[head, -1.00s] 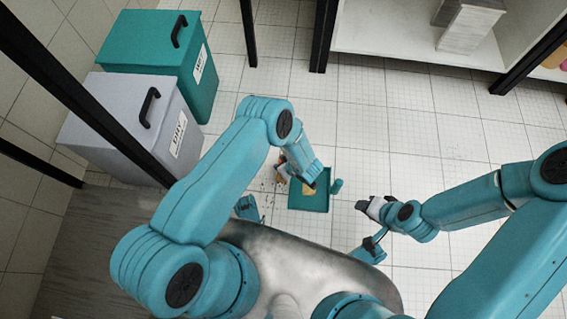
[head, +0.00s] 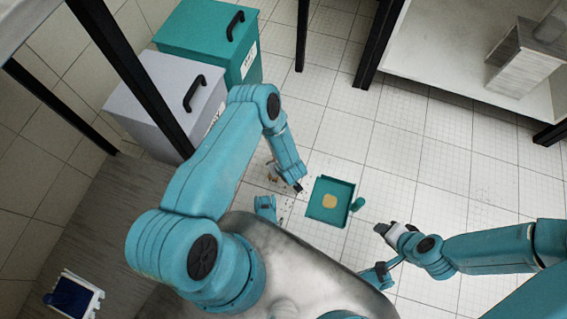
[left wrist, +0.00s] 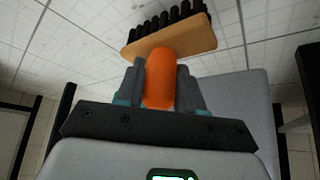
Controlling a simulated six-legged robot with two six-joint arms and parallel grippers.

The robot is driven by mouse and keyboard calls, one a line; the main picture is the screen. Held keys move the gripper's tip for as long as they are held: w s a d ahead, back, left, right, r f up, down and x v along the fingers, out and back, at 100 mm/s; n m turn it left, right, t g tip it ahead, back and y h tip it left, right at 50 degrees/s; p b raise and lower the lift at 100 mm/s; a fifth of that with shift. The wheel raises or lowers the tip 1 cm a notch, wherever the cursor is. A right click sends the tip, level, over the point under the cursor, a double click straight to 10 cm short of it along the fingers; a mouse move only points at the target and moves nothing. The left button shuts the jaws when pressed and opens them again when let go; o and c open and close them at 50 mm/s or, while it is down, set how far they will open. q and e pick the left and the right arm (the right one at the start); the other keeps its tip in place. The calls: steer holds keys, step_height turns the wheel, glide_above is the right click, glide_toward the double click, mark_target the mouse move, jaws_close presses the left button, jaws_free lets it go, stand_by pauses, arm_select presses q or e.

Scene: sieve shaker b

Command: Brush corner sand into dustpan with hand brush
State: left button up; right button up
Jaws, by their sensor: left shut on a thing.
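The teal dustpan (head: 313,210) lies on the tiled floor, with a tan heap of sand (head: 330,201) in it. Its short handle (head: 357,204) points right. My left gripper (head: 297,186) is just left of the dustpan, above the floor. In the left wrist view it is shut on the orange handle (left wrist: 160,78) of the hand brush, which has a tan head (left wrist: 168,38) and black bristles. In the head view the brush (head: 272,172) is mostly hidden by my left arm. Dark sand specks (head: 285,206) lie left of the dustpan. My right gripper (head: 381,229) is right of the dustpan; its opening is unclear.
A grey bin (head: 165,95) and a teal bin (head: 215,40) stand at upper left, behind a black post. A white shelf (head: 460,75) with black legs is at upper right. A white-and-blue object (head: 73,297) is at lower left. Floor beyond the dustpan is clear.

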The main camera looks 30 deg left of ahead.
arm_select(q)
steer(key=shift+f+b, duration=1.1)
steer(key=shift+f, duration=0.1)
steer(key=shift+d+r, duration=0.1)
steer(key=shift+w+d+b, duration=0.2)
steer(key=shift+w+d, duration=0.05)
steer(key=shift+d, duration=0.7)
steer(key=shift+w+d+b, duration=0.2)
steer(key=shift+d, duration=0.7)
steer(key=shift+w+d+b, duration=0.2)
steer(key=shift+w+d, duration=0.05)
steer(key=shift+d, duration=0.85)
steer(key=shift+w+d, duration=0.25)
steer(key=shift+d, duration=0.75)
steer(key=shift+w+d, duration=0.25)
steer(key=shift+d, duration=0.75)
steer(key=shift+w+d, duration=0.25)
steer(key=shift+d, duration=0.75)
